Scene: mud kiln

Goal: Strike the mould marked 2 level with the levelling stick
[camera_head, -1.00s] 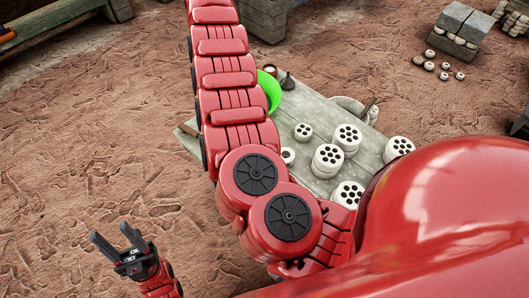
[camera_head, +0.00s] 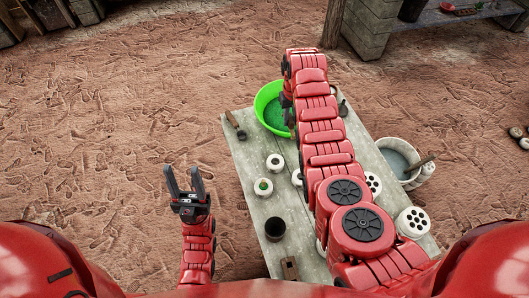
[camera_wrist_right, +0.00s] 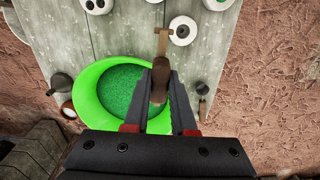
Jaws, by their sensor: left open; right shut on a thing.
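My right gripper (camera_wrist_right: 161,78) is shut on the brown handle of a wooden tool (camera_wrist_right: 163,42) with a paler crosspiece at its far end. I cannot tell whether this is the levelling stick. In the head view the right fingertips and tool are largely hidden by my arm, near the green bowl (camera_head: 267,108). The bowl of green material (camera_wrist_right: 90,98) lies below that gripper. Several white round moulds stand on the table, some with dark holes (camera_head: 412,222); one holds something green and orange (camera_head: 263,187). No number is readable. My left gripper (camera_head: 182,172) is open and empty, left of the table.
The grey plank table (camera_head: 245,160) also bears a dark cup (camera_head: 275,228), a brown wooden piece (camera_head: 290,268) and a brown-handled tool (camera_head: 233,120) at its left edge. A bucket (camera_head: 397,157) stands by its right edge. The ground on the left is clear.

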